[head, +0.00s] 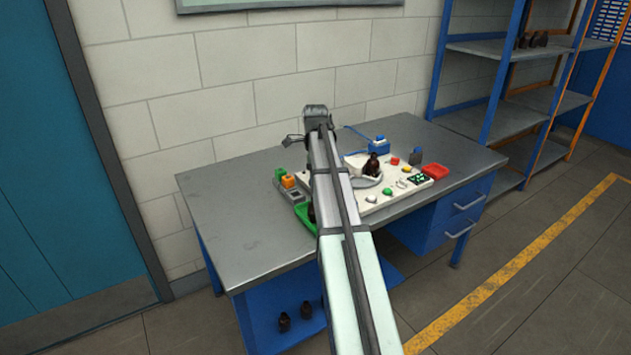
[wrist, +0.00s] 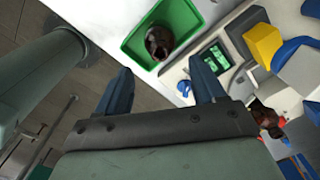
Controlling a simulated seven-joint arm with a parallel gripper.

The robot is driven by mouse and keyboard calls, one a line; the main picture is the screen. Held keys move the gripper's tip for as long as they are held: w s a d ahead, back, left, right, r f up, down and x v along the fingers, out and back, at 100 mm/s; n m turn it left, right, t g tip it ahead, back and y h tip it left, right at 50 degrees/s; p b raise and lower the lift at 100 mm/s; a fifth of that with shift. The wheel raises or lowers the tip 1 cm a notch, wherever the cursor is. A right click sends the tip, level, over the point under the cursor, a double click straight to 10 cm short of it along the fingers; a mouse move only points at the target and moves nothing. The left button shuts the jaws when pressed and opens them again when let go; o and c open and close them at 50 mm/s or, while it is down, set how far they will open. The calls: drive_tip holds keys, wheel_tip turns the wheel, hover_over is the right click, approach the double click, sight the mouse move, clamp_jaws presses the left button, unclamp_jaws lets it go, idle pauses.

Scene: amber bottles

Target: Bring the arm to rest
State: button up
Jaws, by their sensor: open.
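My arm reaches out over the desk in the head view and hides much of its own far end. In the wrist view my gripper (wrist: 162,82) is open, its two blue fingers apart with nothing between them. Beyond the fingertips lies a green tray (wrist: 133,45) with a dark amber bottle (wrist: 158,42) in it. The tray (head: 301,212) shows in the head view beside my arm, partly covered by it. Another amber bottle (head: 372,166) stands on the white panel right of my arm; a brown bottle (wrist: 266,117) shows at the wrist view's right.
The grey desk (head: 240,225) is bare on its left side. Blue shelving (head: 490,120) is at the right. Two dark bottles stand below the desk.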

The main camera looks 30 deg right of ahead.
idle(0.4)
